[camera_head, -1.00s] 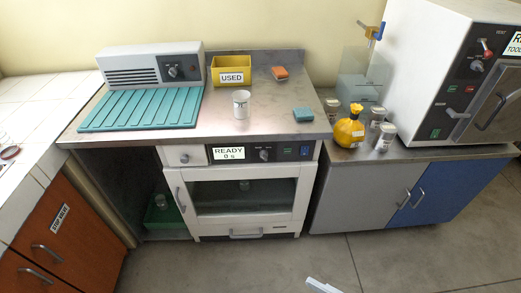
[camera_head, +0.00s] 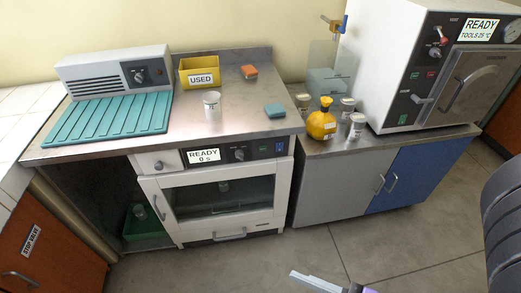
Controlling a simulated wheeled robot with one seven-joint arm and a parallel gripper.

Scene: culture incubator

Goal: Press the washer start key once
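The washer (camera_head: 150,203) is a white front-loading unit under the steel counter, with a glass door that is shut. Its dark control panel (camera_head: 219,154) has a display reading "READY 0 s", a round knob (camera_head: 239,154) and small keys at the right end, one bluish (camera_head: 265,149) and one greenish (camera_head: 279,147). The key labels are too small to read. My gripper (camera_head: 318,283) shows only in part at the bottom edge, low in front of the washer and apart from it. Its opening cannot be made out.
On the counter stand a grey unit (camera_head: 90,72) with a teal ribbed mat, a yellow "USED" bin (camera_head: 199,72), a white cup (camera_head: 212,105) and two sponges. At right are a yellow flask (camera_head: 321,124), jars and an autoclave (camera_head: 400,60). The floor in front is clear.

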